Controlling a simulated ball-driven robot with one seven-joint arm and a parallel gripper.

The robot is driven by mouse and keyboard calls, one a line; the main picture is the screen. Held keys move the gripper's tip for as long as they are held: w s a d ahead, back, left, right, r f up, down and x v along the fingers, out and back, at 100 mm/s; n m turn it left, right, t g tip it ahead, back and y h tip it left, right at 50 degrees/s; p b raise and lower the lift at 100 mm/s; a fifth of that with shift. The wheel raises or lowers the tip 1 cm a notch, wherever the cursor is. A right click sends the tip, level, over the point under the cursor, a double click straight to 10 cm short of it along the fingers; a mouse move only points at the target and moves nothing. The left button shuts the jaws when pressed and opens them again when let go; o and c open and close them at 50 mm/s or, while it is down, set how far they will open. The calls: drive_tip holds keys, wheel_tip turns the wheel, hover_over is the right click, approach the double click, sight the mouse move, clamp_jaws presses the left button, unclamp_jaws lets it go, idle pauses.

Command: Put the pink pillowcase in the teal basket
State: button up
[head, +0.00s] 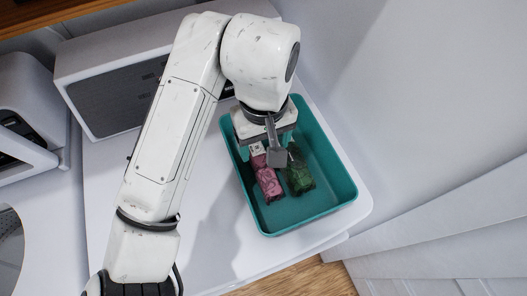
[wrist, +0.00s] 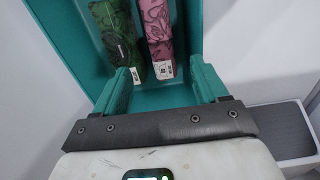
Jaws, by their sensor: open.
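The pink pillowcase (head: 268,186) is a folded, patterned bundle lying inside the teal basket (head: 325,175). In the wrist view the pillowcase (wrist: 158,28) shows a white label at its near end. My gripper (head: 266,152) is over the basket's far-left end, above the near-wrist end of the pillowcase. In the wrist view my gripper (wrist: 160,68) has its two teal fingers spread apart, with the labelled end seen between them. I see no contact between fingers and pillowcase. The gripper partly hides the pillowcase's far end in the head view.
A green patterned folded bundle (head: 299,176) lies beside the pillowcase in the basket. The basket stands on a white top (head: 215,245). A white unit with a grey panel (head: 115,95) stands behind, and a white wall (head: 420,100) is to the right.

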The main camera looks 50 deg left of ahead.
drive_tip(key=shift+r, duration=2.25)
drive_tip(key=shift+s, duration=0.1)
